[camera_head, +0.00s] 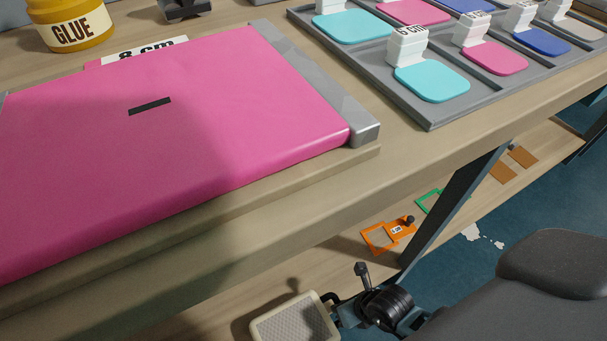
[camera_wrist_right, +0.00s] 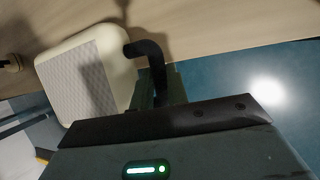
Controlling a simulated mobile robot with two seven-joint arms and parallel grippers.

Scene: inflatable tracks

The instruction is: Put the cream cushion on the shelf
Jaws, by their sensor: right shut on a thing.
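The cream cushion (camera_head: 258,328) is a rounded square with a grey patterned face, at the bottom of the head view, partly cut off. It fills the upper left of the right wrist view (camera_wrist_right: 48,72). My right gripper (camera_head: 332,304) is shut on its edge; its dark bent finger (camera_wrist_right: 150,50) shows beside the cushion. The wooden lower shelf (camera_head: 350,262) runs under the table, and the cushion appears over its near part. I cannot tell whether cushion and shelf touch. My left gripper is in neither view.
An orange frame (camera_head: 376,238) and a green frame (camera_head: 429,204) lie on the lower shelf near a dark table leg (camera_head: 450,205). A large pink sheet (camera_head: 220,110), a glue jar (camera_head: 70,25) and a grey tray of coloured pieces (camera_head: 432,122) occupy the tabletop above.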

